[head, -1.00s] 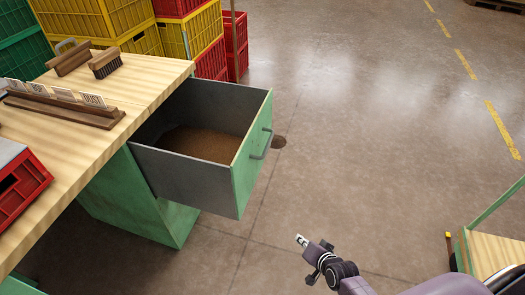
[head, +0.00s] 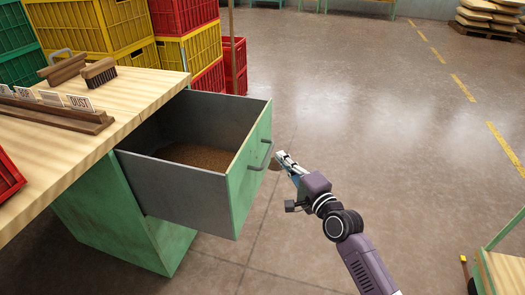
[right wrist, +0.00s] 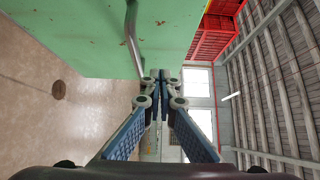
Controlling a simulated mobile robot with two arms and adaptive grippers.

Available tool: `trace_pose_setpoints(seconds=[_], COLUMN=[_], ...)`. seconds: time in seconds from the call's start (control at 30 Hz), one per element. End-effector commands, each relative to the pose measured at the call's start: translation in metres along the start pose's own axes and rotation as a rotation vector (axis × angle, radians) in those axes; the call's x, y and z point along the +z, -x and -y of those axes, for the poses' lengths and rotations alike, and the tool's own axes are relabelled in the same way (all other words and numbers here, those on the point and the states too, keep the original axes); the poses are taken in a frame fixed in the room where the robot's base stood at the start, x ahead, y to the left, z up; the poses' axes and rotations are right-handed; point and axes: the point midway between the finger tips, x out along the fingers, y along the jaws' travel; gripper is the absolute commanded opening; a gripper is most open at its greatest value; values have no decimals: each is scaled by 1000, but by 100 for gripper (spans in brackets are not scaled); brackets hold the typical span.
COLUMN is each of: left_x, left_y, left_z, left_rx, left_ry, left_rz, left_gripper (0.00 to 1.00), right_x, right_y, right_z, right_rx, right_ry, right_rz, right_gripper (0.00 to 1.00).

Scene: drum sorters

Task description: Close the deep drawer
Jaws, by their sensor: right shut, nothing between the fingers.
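The deep drawer (head: 185,190) is pulled well out of the green desk (head: 120,215) under the wooden top. It has grey sides, a green front with a bar handle (head: 261,156), and brown granular material inside. My right gripper (head: 283,157) is shut and empty, just to the right of the handle in the head view. In the right wrist view the shut fingers (right wrist: 160,75) point along the green drawer front (right wrist: 85,35), with the handle beside them. I cannot tell whether they touch it. My left gripper is not in view.
The desk top (head: 140,88) holds a brush (head: 100,73), a wooden card holder and a red crate at the left edge. Stacked yellow and red crates (head: 187,50) stand behind. The floor right of the drawer is open. Another bench (head: 500,268) is at lower right.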

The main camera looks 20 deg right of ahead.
Motion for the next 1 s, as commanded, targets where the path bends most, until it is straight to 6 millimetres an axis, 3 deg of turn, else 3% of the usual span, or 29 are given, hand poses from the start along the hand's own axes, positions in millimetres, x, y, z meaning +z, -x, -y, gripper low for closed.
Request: trace_pose_setpoints(seconds=[0.1, 0.2, 0.4, 1.0], left_x=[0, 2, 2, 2], left_y=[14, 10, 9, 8], left_z=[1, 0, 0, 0], left_rx=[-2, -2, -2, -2], left_ry=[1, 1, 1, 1], left_rz=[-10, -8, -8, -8], left_gripper=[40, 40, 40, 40], right_x=[0, 0, 20, 29], right_y=[-26, -45, -66, -74], right_z=[0, -1, -1, -1], right_rx=[-3, -2, 0, 2], right_ry=[-1, 1, -2, 1], right_rz=[0, 0, 0, 0], right_gripper=[0, 0, 0, 0])
